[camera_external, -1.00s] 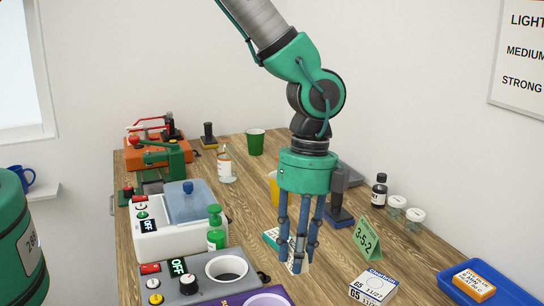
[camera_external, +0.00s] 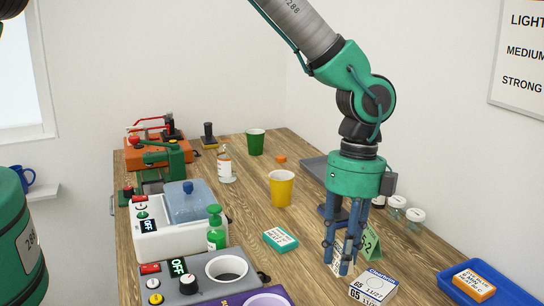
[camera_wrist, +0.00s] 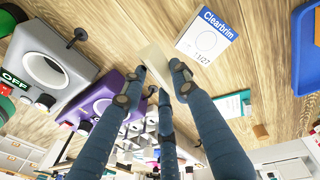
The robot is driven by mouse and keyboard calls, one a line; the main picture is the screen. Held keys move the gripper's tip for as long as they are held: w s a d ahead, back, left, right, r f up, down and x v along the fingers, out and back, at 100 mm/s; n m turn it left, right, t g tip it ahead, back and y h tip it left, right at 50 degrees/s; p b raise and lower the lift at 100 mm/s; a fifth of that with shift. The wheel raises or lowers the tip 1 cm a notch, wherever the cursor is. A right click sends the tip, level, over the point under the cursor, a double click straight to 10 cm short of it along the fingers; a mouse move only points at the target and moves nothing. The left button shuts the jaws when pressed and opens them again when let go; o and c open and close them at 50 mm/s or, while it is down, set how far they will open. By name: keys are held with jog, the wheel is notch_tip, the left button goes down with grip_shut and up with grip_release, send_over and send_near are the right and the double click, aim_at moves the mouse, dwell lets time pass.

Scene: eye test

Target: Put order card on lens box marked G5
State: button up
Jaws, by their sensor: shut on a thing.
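My gripper (camera_external: 343,262) is shut on a cream order card (camera_external: 336,265), which it holds upright between its fingers. The card also shows between the fingertips in the wrist view (camera_wrist: 156,66). The lens box marked G5 (camera_external: 373,284), white with a blue "Clearbrim" band, lies on the table just right of the fingers. Its top shows at the upper right of the wrist view (camera_wrist: 208,36). The card is beside the box, not over it; I cannot tell how high it is above the table.
A teal and white box (camera_external: 281,239) lies to the left. A blue tray (camera_external: 448,278) with an orange and white box (camera_external: 474,283) is at the right. A green number sign (camera_external: 372,243) stands behind the fingers, partly hidden. A yellow cup (camera_external: 281,190) stands further back. Machines (camera_external: 170,228) line the left.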

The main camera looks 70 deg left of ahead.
send_over(376, 287)
jog(key=shift+w+a+f, duration=0.15)
jog(key=shift+w+f, duration=0.15)
jog(key=shift+f, duration=0.05)
jog(key=shift+f, duration=0.1)
jog(key=shift+f+p, duration=0.35)
jog(key=shift+f, duration=1.3)
jog(key=o, duration=1.1)
jog(key=shift+r, duration=0.1)
jog(key=r, duration=0.4)
jog(key=w+a+r, duration=0.1)
jog(key=r, duration=0.6)
jog(key=shift+w+a+r+b, duration=0.2)
jog(key=shift+w+r+b, duration=0.1)
